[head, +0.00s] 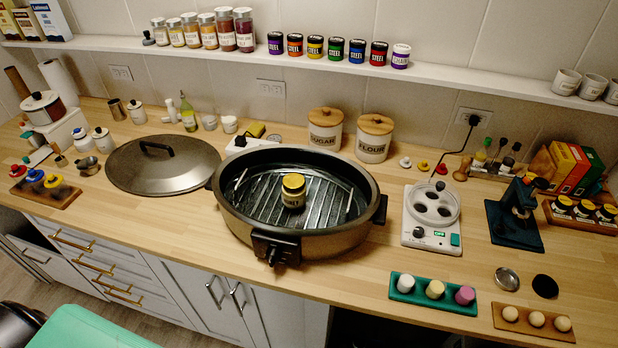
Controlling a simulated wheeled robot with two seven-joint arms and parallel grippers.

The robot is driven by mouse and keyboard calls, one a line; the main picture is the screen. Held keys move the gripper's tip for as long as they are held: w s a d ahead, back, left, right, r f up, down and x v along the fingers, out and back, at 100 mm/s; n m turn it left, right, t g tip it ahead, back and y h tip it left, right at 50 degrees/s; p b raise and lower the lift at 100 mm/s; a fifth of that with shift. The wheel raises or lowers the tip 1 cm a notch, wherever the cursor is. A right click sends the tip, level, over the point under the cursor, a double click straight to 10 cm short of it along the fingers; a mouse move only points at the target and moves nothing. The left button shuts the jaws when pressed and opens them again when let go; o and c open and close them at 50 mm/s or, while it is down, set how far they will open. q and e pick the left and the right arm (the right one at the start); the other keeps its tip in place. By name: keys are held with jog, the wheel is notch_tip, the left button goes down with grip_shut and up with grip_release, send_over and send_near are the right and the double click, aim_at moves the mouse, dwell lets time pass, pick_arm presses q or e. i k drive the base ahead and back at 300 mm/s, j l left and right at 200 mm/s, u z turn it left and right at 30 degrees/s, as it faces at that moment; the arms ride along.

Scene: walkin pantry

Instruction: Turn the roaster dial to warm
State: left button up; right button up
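The roaster (235,222) is a large oval pan with dark bronze sides and a black rim, standing open near the counter's front edge. A black control box (290,250) sits on its front side, with a small dark dial (271,256) low on it. The dial's markings and its setting are too small to read. A metal rack (262,200) lies inside the roaster, and a small jar with a yellow lid (293,191) stands on it. Neither of my grippers shows in the head view.
The roaster's domed lid (150,178) lies on the counter (190,230) to the left. A white egg-cooker-like appliance (432,225) stands to the right. Green (408,294) and wooden (500,322) trays lie front right. Canisters (326,135) stand behind, below a shelf (450,75).

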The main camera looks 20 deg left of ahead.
aim_at(273, 255)
jog(key=u, duration=0.9)
